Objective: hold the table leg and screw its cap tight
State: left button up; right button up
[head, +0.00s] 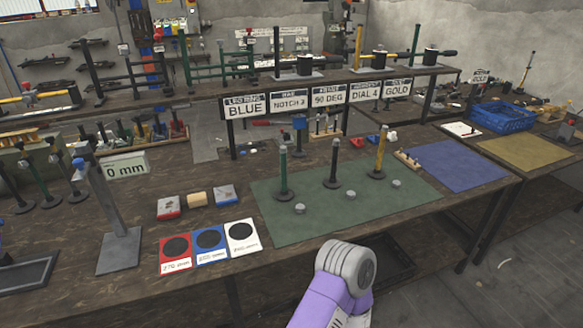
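Three upright legs on round black bases stand on a green mat (410,198): a green leg (284,175), a black leg (333,168) and a yellow leg (379,155). Three small silver caps lie on the mat in front of them: the left cap (299,208), the middle cap (350,194) and the right cap (396,183). Which leg the task means cannot be told. A purple arm link of mine with a grey rounded joint rises at the bottom centre, in front of the table edge. Neither gripper's fingers are in view.
Red, blue and white cards (208,240) with dark discs lie left of the mat, below small blocks (197,199). A grey post (104,205) stands further left. Behind is a sign row (330,96). A blue mat (455,165) is bare; a blue crate (502,116) stands beyond.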

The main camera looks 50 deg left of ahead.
aim_at(333, 182)
jog(key=u, duration=1.5)
